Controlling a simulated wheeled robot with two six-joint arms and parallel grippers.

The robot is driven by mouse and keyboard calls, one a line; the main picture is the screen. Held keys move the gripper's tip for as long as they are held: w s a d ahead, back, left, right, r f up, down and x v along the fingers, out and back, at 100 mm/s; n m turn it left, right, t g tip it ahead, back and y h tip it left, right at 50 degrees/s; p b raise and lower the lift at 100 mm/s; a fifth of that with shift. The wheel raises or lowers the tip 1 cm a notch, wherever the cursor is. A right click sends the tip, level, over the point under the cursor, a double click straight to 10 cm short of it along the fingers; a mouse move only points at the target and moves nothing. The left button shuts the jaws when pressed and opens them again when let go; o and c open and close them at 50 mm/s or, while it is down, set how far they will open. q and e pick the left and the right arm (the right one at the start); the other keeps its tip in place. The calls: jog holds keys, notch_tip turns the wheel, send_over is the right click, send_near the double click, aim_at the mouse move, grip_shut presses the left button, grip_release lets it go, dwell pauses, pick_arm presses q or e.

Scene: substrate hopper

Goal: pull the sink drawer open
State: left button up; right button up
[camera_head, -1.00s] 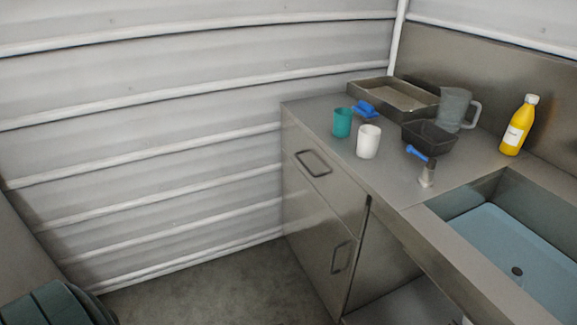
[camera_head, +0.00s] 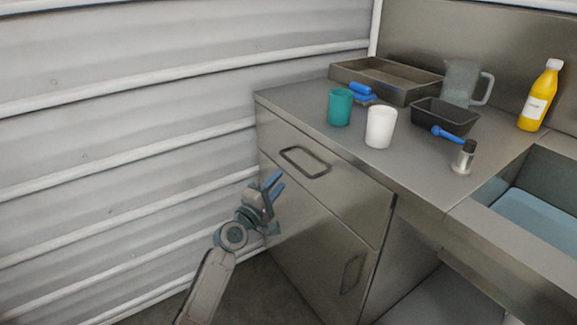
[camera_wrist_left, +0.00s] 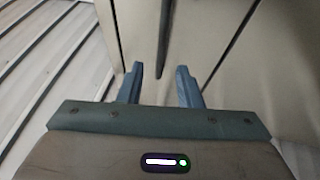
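The sink drawer (camera_head: 330,195) is the upper metal front of the counter cabinet, and it looks shut. Its dark bar handle (camera_head: 305,162) is near the drawer's top in the head view. My left gripper (camera_head: 275,184) is below and left of the handle in the picture, in front of the cabinet. Its blue fingers are apart and empty, also in the left wrist view (camera_wrist_left: 160,72). There a dark bar (camera_wrist_left: 164,42), apparently the handle, lies beyond and between the fingertips, apart from them. My right gripper is not in view.
A lower door (camera_head: 310,245) with its own handle (camera_head: 351,273) is under the drawer. On the counter (camera_head: 415,175) stand a teal cup (camera_head: 340,108), a white cup (camera_head: 380,128), trays, a jug and a yellow bottle (camera_head: 540,95). A ribbed wall (camera_head: 110,130) is on the left.

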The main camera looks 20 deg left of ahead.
aim_at(294, 165)
pick_arm(q)
jog(key=x, duration=0.5)
jog(key=shift+w+f, duration=0.1)
jog(key=shift+w, duration=0.05)
jog(key=x, duration=0.4)
jog(key=shift+b, duration=0.4)
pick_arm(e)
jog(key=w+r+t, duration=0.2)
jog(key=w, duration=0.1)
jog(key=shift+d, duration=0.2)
pick_arm(q)
jog(key=shift+f, duration=0.1)
grip_shut()
